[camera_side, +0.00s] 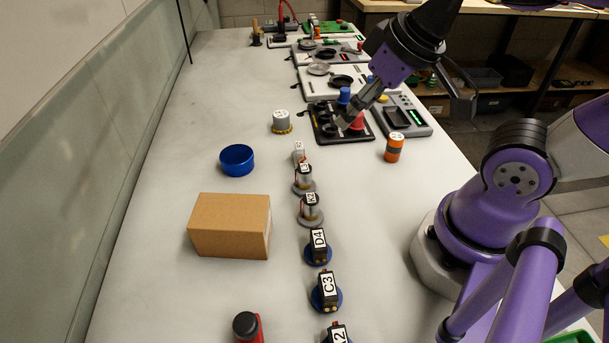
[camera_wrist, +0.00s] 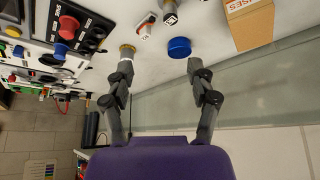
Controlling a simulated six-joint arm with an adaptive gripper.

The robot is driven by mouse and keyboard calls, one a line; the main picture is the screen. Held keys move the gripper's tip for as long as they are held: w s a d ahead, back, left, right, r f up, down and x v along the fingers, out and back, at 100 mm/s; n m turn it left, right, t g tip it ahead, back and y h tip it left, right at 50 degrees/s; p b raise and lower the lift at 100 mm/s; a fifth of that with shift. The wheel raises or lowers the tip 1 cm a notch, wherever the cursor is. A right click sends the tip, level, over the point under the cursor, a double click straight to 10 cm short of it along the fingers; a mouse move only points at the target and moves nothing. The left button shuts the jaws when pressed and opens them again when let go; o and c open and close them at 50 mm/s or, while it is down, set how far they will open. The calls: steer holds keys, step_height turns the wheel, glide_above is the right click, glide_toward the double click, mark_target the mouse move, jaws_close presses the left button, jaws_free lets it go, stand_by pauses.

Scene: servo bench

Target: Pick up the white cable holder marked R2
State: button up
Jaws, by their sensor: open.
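A small white holder (camera_side: 299,151) with a label on top stands at the far end of a row of labelled parts in the side view. A white labelled piece (camera_wrist: 145,29) with some red on it shows near the top of the wrist view and looks like the same one. Its marking is too small to read surely. My gripper (camera_wrist: 160,70) is open and empty, its two fingers wide apart. In the side view my gripper (camera_side: 405,108) is above the bench's right side, behind and to the right of the white holder, not touching it.
Several labelled parts on round bases, such as the D4 part (camera_side: 318,247), run toward the front. A blue round tin (camera_side: 237,160), cardboard box (camera_side: 231,226), yellow-based cylinder (camera_side: 282,122) and orange cylinder (camera_side: 394,148) stand around. A black panel (camera_side: 326,133) lies behind.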

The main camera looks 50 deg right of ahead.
steer(key=m+t+y, duration=0.2)
steer(key=m+y, duration=0.7)
steer(key=m, duration=1.5)
glide_toward(291, 163)
steer(key=a, duration=0.1)
steer(key=a+r, duration=0.1)
steer(key=shift+w+a+r, duration=0.15)
steer(key=shift+w+a, duration=0.05)
steer(key=shift+a, duration=0.2)
steer(key=m+t, duration=0.1)
steer(key=d+m, duration=0.1)
steer(key=shift+w+m+t, duration=0.15)
steer(key=shift+m+t, duration=0.15)
steer(key=shift+t, duration=0.1)
steer(key=shift+w+a+f+y, duration=0.15)
steer(key=shift+w+f+y, duration=0.05)
steer(key=shift+f+y, duration=0.1)
steer(key=x, duration=0.7)
